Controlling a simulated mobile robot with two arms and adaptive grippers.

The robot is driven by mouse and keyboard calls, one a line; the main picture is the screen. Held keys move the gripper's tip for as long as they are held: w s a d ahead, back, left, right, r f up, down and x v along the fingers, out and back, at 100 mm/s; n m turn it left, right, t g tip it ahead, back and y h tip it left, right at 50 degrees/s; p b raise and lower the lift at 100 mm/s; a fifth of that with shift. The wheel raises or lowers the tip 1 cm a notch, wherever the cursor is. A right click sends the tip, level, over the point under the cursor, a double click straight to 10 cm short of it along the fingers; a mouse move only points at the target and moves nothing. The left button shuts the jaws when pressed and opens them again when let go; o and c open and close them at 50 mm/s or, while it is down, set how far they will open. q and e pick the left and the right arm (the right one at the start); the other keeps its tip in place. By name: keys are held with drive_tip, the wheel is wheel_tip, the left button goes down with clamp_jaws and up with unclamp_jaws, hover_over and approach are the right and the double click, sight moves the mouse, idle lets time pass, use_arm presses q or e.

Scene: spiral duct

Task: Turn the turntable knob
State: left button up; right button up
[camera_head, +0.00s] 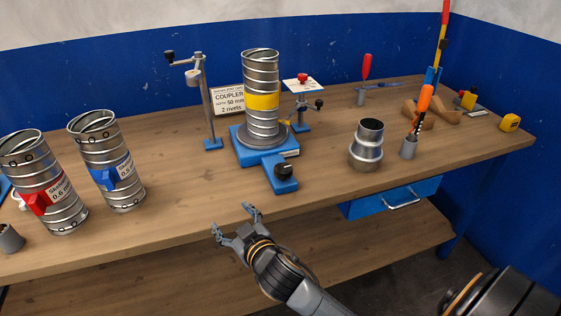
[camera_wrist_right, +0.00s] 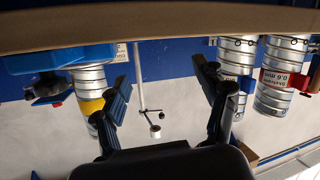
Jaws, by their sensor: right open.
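The turntable has a blue base (camera_head: 257,154) on the wooden bench and carries an upright spiral duct (camera_head: 261,75) with a yellow band. Its black knob (camera_head: 284,172) sits on the base's front arm; in the right wrist view the dark knob (camera_wrist_right: 47,90) shows at the left. My right gripper (camera_head: 233,218) is open and empty at the bench's front edge, to the left of and nearer than the knob, apart from it. Its two fingers (camera_wrist_right: 165,95) also show in the right wrist view, with nothing between them. My left gripper is not in view.
Two ducts, with a red clamp (camera_head: 38,203) and a blue clamp (camera_head: 110,177), stand at the left. A reducer (camera_head: 367,147) and a tool cup (camera_head: 408,147) stand to the right.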

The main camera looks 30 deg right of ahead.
drive_tip(key=w+a+r+n+t+y, duration=0.1)
drive_tip(key=w+a+r+n+y, duration=0.3)
drive_tip(key=a+r+n+y, duration=0.35)
drive_tip(key=w+a+r+n+y, duration=0.3)
drive_tip(key=a+r+n+y, duration=0.35)
drive_tip(key=r, duration=0.25)
drive_tip(key=n+g+h, duration=0.2)
drive_tip(key=g+h, duration=1.2)
drive_tip(key=g, duration=0.2)
hover_over(284, 167)
wheel_tip(284, 167, down, 13)
drive_tip(key=p, duration=0.3)
drive_tip(key=shift+r, duration=0.15)
drive_tip(key=shift+c, duration=0.2)
